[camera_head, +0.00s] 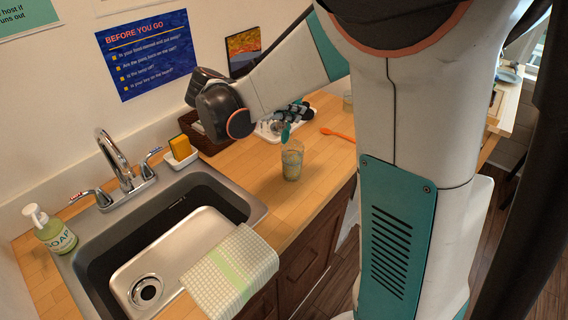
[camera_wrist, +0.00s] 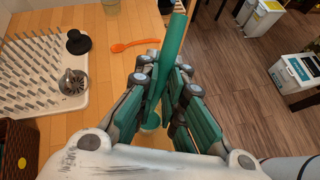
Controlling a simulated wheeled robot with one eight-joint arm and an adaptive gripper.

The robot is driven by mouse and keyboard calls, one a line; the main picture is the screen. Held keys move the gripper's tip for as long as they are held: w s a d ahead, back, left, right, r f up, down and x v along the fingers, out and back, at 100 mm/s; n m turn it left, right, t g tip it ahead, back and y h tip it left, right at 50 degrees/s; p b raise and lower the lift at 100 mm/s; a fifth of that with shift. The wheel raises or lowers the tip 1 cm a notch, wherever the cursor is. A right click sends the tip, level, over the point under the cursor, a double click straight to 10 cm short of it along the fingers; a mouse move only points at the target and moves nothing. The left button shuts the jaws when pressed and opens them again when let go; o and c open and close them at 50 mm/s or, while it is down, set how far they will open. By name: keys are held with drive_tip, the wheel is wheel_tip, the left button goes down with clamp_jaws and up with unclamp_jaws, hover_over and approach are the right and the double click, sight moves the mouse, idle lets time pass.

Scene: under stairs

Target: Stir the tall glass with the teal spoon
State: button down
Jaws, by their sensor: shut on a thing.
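The tall glass (camera_head: 292,165) stands on the wooden counter to the right of the sink, clear with something pale in its lower part. My gripper (camera_wrist: 160,95) is shut on the teal spoon (camera_wrist: 173,45), whose long handle slants up between the fingers in the wrist view. In the head view the teal spoon (camera_head: 286,134) shows just above the glass's rim, below my gripper (camera_head: 288,116). Whether its lower end is inside the glass is hard to tell. In the wrist view my fingers and palm hide most of the glass.
An orange spoon (camera_head: 338,134) lies on the counter behind the glass. Another glass (camera_head: 347,102) stands farther back.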

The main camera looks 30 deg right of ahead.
drive_tip(key=shift+r+p, duration=1.4)
drive_tip(key=shift+r, duration=0.65)
